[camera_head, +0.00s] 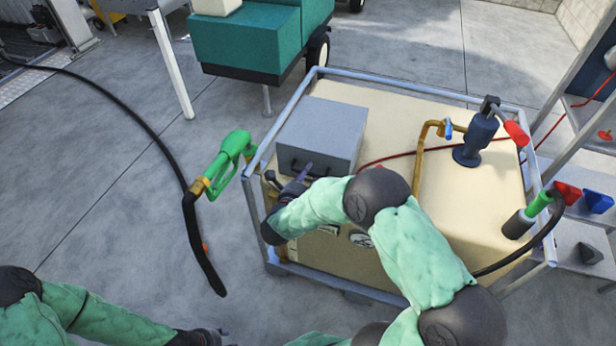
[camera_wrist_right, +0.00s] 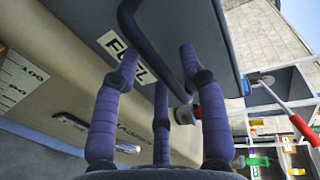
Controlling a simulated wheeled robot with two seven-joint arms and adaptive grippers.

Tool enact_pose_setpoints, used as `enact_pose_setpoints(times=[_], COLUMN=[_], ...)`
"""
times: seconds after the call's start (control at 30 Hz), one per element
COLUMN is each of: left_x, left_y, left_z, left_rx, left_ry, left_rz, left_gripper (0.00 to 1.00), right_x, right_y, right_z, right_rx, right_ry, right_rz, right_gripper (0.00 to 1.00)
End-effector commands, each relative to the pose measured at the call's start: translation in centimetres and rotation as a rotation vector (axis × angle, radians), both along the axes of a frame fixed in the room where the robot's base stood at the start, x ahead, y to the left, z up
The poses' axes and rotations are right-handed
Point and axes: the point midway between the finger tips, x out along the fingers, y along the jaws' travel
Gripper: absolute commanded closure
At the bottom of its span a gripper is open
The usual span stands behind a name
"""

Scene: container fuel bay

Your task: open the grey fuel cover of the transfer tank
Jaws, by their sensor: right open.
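The grey fuel cover (camera_head: 322,132) is a box-shaped lid, down on the left end of the beige transfer tank (camera_head: 395,120). Its dark bar handle (camera_wrist_right: 180,65) is on its front face, beside a FUEL label (camera_wrist_right: 122,50) in the right wrist view. My right gripper (camera_head: 300,176) is at this front face, its fingers open. In the right wrist view the open fingers (camera_wrist_right: 160,75) reach up on both sides of the handle; I cannot tell whether they touch it. My left gripper (camera_head: 207,337) is low at the bottom edge, away from the tank; its fingers are unclear.
A blue-grey rail frame (camera_head: 420,91) surrounds the tank top. A green fuel nozzle (camera_head: 230,158) with a black hose is left of it. A dark pump (camera_head: 477,138) with a red handle stands on the tank's right. Open floor lies left.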

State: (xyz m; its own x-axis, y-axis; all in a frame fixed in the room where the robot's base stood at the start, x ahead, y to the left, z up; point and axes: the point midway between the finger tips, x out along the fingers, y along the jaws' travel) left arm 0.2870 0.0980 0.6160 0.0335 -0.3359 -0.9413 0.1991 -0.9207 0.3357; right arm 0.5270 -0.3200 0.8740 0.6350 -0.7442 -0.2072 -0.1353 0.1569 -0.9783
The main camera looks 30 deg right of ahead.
Motion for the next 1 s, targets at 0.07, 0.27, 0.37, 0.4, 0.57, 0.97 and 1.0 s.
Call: enact_pose_setpoints(times=[0.07,0.27,0.37,0.4,0.57,0.97,1.0], left_x=[0.01,0.01,0.01,0.01,0.01,0.01,0.01], left_y=[0.01,0.0,0.0,0.0,0.0,0.01,0.0], left_z=[-0.26,-0.32,-0.3,-0.3,-0.3,0.16,0.39], left_rx=[0.0,0.0,0.0,0.0,0.0,0.0,0.0], left_ry=[0.0,0.0,0.0,0.0,0.0,0.0,0.0], left_rz=[0.0,0.0,0.0,0.0,0.0,0.0,0.0], left_gripper=[0.6,0.6,0.6,0.6,0.6,0.6,0.6], right_x=[0.36,0.7,0.69,0.69,0.68,0.72,0.75], right_y=[-0.48,-0.83,-0.82,-0.82,-0.81,-0.87,-0.91], right_z=[-0.27,-0.28,-0.26,-0.25,-0.24,0.17,0.38], right_rx=[0.0,0.0,0.0,0.0,0.0,0.006,0.009], right_ry=[0.001,0.001,0.001,0.001,0.001,0.006,0.009], right_rz=[0.0,0.001,0.001,0.001,0.001,0.001,0.001], right_gripper=[0.58,0.58,0.58,0.58,0.91,1.0,1.0])
